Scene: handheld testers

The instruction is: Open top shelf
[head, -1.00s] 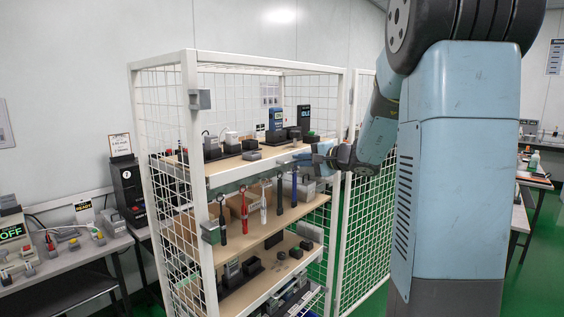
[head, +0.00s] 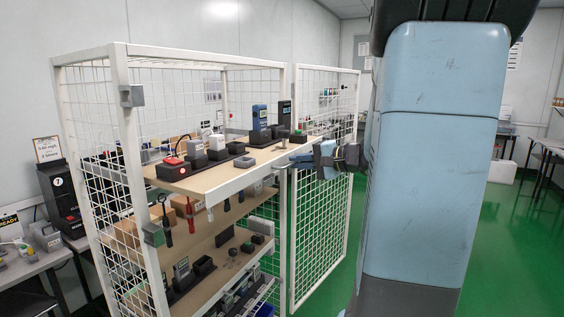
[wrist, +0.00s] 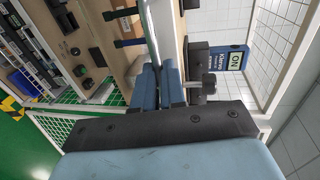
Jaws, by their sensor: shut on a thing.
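The top shelf (head: 223,178) is a wooden board with a white front lip. In the head view it sticks out forward past the white cage posts. My gripper (head: 303,160) is at the right end of its front lip.
Lower shelves (head: 215,240) hold tools and small devices. The cage's mesh door (head: 325,220) stands open at the right. A black box (head: 62,200) stands on a side table at the left. Green floor (head: 490,250) is clear at the right.

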